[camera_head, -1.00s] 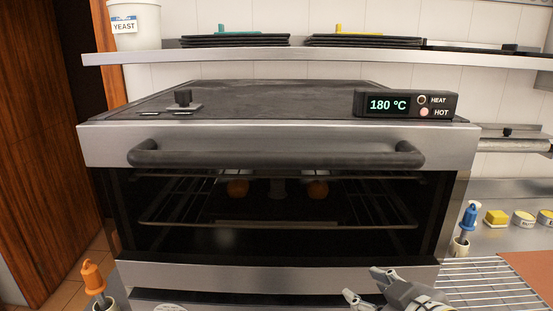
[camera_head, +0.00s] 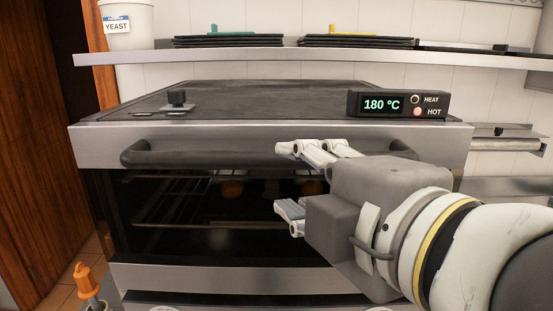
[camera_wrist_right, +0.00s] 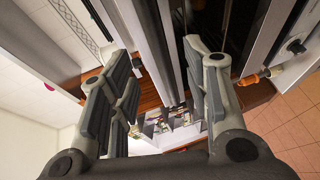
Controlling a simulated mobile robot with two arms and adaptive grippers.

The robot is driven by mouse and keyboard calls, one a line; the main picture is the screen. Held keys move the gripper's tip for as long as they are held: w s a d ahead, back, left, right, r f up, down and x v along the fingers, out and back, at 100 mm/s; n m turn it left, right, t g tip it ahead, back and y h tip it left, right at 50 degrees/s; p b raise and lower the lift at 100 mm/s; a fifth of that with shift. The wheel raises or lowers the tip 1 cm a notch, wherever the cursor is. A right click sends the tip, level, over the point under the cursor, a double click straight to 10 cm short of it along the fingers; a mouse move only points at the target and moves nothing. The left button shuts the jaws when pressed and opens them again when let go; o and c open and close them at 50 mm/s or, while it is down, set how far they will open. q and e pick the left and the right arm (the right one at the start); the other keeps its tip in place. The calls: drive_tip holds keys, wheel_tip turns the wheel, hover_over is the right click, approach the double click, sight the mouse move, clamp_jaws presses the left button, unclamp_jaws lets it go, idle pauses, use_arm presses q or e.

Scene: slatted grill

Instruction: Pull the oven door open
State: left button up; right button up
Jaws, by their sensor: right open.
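The oven door (camera_head: 230,278) is shut, with a steel frame and a dark window. Its dark grey bar handle (camera_head: 205,154) runs across the top; its right part is partly hidden behind my right gripper. My right gripper (camera_head: 287,180) is open in front of the door's right half. One finger is about level with the handle and the other is lower, over the window. In the right wrist view the handle (camera_wrist_right: 155,40) runs lengthwise between the spread fingers (camera_wrist_right: 162,60); I cannot tell whether they touch it. My left gripper is not in view.
A control box (camera_head: 400,104) reading 180 °C sits on the oven top. A shelf (camera_head: 250,55) with dark trays (camera_head: 235,41) and a yeast tub (camera_head: 127,25) runs above. An orange-handled tool (camera_head: 86,280) stands at the lower left.

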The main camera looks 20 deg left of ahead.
sight(272, 163)
drive_tip(key=p+x, duration=0.1)
drive_tip(key=x, duration=0.4)
drive_tip(key=p+x, duration=0.1)
drive_tip(key=x, duration=0.4)
drive_tip(key=shift+w+a+r, duration=0.15)
drive_tip(key=shift+w+a, duration=0.05)
drive_tip(key=shift+a, duration=0.1)
clamp_jaws()
